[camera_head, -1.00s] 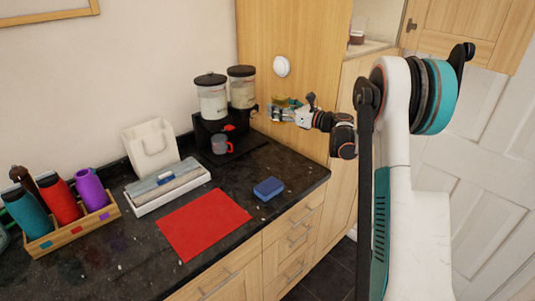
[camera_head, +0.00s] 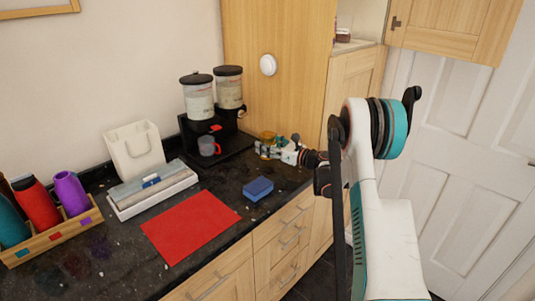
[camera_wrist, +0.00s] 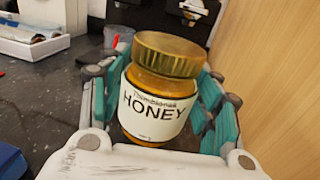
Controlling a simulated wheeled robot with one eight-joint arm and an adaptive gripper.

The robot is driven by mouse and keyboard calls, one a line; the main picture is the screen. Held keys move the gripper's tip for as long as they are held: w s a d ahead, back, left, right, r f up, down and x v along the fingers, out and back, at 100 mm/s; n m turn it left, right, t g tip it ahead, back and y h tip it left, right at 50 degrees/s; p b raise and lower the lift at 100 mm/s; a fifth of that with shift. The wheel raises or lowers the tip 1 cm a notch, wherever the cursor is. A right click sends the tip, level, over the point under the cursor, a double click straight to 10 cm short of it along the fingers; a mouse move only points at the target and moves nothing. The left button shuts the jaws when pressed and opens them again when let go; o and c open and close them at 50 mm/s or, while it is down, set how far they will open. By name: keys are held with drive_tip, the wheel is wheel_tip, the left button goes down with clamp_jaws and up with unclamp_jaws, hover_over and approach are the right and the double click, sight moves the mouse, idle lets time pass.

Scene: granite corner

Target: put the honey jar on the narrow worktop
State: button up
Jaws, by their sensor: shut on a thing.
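The honey jar (camera_wrist: 155,105) has a gold lid and a white label reading HONEY. In the wrist view it stands between the teal fingers of my gripper (camera_wrist: 160,110), slightly tilted in the picture. In the head view my gripper (camera_head: 270,149) is at the right end of the dark speckled worktop (camera_head: 225,218), shut on the jar, and only the jar's gold lid (camera_head: 268,135) shows clearly behind the fingers. I cannot tell whether the jar's base touches the worktop.
A black dispenser (camera_head: 190,130) with two canisters and a grey mug (camera_head: 208,146) stand left of my gripper. A blue sponge (camera_head: 258,188) and a red mat (camera_head: 190,226) lie nearer the front. A tall wooden panel (camera_head: 285,60) rises behind.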

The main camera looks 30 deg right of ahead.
drive_tip(key=shift+f+b, duration=0.4)
drive_tip(key=shift+f, duration=1.25)
drive_tip(key=shift+f, duration=0.15)
drive_tip(key=o, duration=1.6)
drive_tip(key=shift+o, duration=0.2)
drive_tip(key=shift+r, duration=0.25)
drive_tip(key=p+v, duration=0.2)
drive_tip(key=v, duration=1)
